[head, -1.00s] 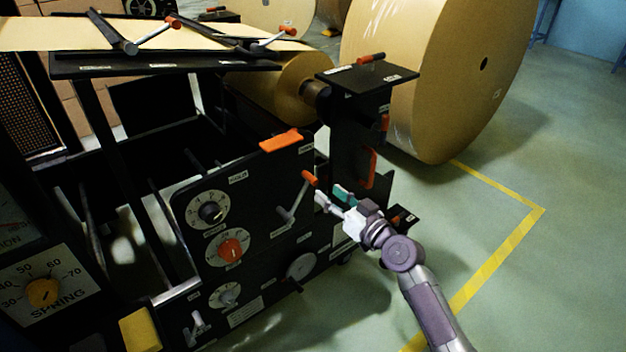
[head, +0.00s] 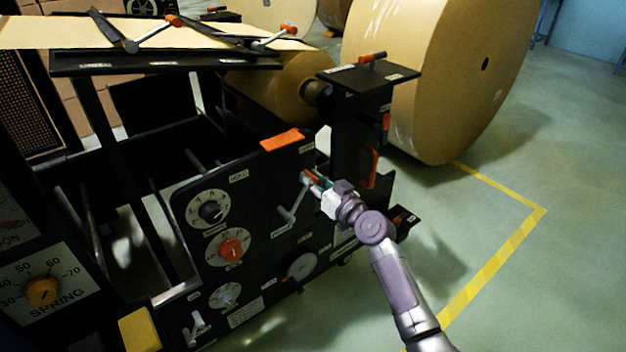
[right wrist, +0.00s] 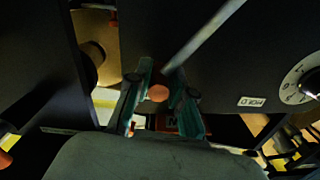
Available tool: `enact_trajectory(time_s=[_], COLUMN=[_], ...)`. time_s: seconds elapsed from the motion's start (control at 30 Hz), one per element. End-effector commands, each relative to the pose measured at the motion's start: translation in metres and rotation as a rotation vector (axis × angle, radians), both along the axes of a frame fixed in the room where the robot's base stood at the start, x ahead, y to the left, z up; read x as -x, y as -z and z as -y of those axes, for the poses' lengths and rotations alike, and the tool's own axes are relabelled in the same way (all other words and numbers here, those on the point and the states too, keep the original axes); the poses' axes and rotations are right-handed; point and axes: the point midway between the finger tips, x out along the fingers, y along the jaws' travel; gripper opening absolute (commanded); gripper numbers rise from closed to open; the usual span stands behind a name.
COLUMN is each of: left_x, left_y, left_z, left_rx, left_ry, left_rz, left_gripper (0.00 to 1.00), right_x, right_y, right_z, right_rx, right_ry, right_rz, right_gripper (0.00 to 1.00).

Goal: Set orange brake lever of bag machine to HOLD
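The brake lever is a grey arm (head: 292,206) with an orange grip, on the black front panel of the bag machine (head: 262,190). It slants up and right. A HOLD label (right wrist: 251,101) lies between the lever and a white dial in the right wrist view; a small label (head: 238,178) is at the matching place in the head view. My right gripper (head: 314,180) is at the orange grip. In the right wrist view its teal fingers (right wrist: 161,88) stand apart, with the round orange grip end (right wrist: 158,93) between them; contact is not clear. My left gripper is not in view.
Dials, one with an orange knob (head: 231,249), sit left of the lever. An orange block (head: 282,140) is on the panel's top edge. A black post with a shelf (head: 368,75) and a big kraft roll (head: 450,80) stand behind. Floor at right is clear.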

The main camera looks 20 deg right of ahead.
Motion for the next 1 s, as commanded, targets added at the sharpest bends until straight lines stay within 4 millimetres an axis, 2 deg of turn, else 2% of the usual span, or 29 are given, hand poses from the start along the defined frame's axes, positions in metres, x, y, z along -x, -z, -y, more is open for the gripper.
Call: enact_trajectory(time_s=[0.03, 0.1, 0.57, 0.77, 1.0], left_x=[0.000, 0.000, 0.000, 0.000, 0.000], left_y=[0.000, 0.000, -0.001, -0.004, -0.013], left_z=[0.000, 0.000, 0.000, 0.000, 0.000], left_rx=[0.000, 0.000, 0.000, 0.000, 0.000], left_ry=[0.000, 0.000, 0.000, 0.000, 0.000], left_rz=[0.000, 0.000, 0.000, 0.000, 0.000], left_gripper=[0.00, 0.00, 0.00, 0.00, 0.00], right_x=[0.000, 0.000, 0.001, 0.004, 0.010], right_y=[0.000, 0.000, -0.001, -0.008, -0.018], right_z=[0.000, 0.001, -0.001, -0.009, -0.024], right_rx=[0.001, 0.001, 0.022, 0.103, 0.282], right_ry=[0.001, 0.001, 0.002, 0.001, 0.000], right_rz=[0.000, 0.000, 0.007, 0.037, 0.102], right_gripper=[0.08, 0.00, 0.00, 0.00, 0.00])
